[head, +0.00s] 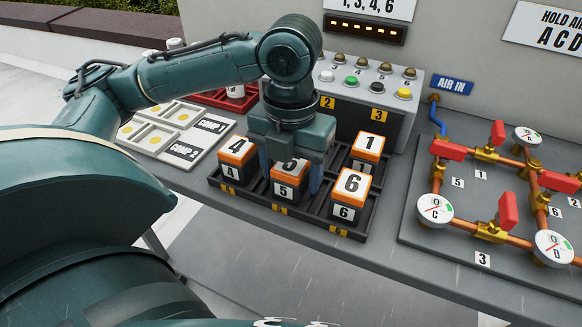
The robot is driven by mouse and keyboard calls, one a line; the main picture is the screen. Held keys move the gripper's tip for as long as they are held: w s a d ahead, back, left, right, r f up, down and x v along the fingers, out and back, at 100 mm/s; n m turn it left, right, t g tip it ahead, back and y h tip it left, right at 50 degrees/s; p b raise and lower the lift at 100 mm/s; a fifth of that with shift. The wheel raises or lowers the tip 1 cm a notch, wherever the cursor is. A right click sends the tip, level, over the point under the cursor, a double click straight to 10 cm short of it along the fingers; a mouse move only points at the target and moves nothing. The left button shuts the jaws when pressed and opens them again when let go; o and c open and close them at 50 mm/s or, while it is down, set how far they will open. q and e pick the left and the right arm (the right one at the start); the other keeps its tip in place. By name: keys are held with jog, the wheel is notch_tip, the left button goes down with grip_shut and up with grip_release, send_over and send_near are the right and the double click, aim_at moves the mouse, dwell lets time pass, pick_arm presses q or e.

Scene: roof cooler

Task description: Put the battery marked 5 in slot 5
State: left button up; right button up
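The battery marked 5 (285,190) is an orange-topped dark block with a white number label. It stands upright in the front row of the black slotted tray (254,202), level with its neighbours and between the batteries marked 4 (230,172) and 6 (345,212). My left gripper (290,172) points down over battery 5, with one finger on each side of it. It hides part of the battery's top; I cannot tell if the fingers press on it. The yellow label below this slot is too small to read surely. My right gripper is not in view.
The battery marked 1 (367,146) stands behind 6. White compartment trays (190,150) lie left, with a red tray (215,97) behind. A button console (366,88) stands at the back. Copper pipes with red valves (508,212) fill the right. The bench front is clear.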

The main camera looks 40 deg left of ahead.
aim_at(291, 163)
pick_arm(q)
jog(key=shift+o, duration=0.3)
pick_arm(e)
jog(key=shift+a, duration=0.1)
pick_arm(q)
notch_tip(291, 163, up, 11)
jog(key=p, duration=0.4)
jog(key=shift+r, duration=0.15)
jog(key=shift+r+p, duration=0.35)
jog(key=shift+r, duration=0.15)
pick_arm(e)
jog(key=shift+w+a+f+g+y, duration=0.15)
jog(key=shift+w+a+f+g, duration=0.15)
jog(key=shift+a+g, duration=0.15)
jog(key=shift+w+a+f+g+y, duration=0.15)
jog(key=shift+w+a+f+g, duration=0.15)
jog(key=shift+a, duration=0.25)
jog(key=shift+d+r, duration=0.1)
